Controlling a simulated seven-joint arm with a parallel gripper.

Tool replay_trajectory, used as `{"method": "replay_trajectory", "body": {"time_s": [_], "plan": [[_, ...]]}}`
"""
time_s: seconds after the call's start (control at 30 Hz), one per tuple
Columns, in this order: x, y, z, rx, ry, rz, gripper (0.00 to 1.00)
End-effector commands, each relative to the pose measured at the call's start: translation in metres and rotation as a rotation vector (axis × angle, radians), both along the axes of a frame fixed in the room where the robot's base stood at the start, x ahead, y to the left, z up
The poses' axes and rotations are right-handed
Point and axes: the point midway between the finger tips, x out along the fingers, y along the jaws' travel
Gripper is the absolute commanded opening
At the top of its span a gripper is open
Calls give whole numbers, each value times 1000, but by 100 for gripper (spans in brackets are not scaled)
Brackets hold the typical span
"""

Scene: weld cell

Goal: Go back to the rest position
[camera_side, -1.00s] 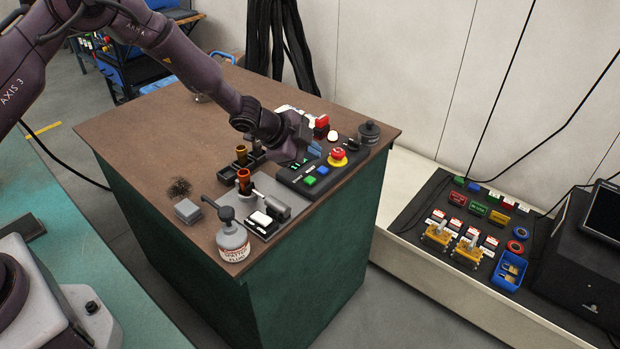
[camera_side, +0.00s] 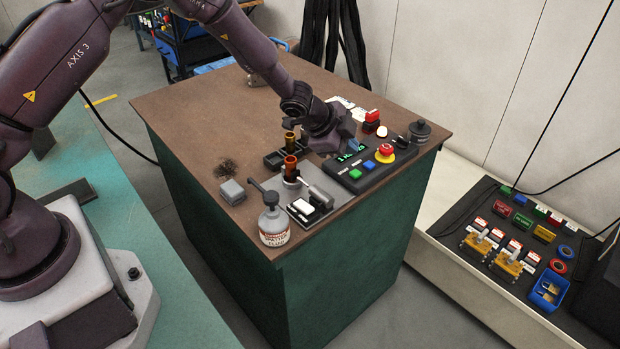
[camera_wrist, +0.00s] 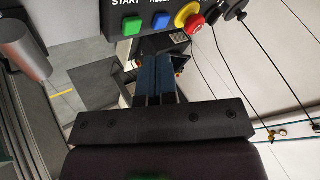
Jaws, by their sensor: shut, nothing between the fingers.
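My gripper (camera_side: 351,146) is over the back part of the black control box (camera_side: 378,174) in the side view. Its bluish fingers partly hide the box's display. In the wrist view my gripper (camera_wrist: 155,82) is shut, the two fingers side by side with nothing between them. The box's green START button (camera_wrist: 132,26), blue RESET button (camera_wrist: 161,20) and red and yellow stop button (camera_wrist: 192,22) show beyond the fingertips. I cannot tell the exact gap between fingers and box.
Near my gripper on the brown bench (camera_side: 190,115) stand orange-brown nozzles (camera_side: 290,167), a white labelled bottle (camera_side: 273,226), a small grey block (camera_side: 232,191) and a dark round pot (camera_side: 419,131). The bench's left part is mostly clear. A low shelf (camera_side: 470,225) lies right.

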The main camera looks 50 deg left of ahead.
Motion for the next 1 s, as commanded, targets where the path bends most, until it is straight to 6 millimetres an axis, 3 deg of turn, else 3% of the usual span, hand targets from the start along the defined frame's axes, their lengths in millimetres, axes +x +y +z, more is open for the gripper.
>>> {"method": "replay_trajectory", "body": {"time_s": [0.07,0.17,0.37,0.5,0.7,1.0], "plan": [[-21,16,-5,29,89,112,0],[-45,36,17,60,166,262,0],[-99,61,75,76,268,514,0],[-150,71,123,48,334,686,0],[-229,69,178,-52,407,872,0],[-328,51,228,-279,428,992,0]]}}
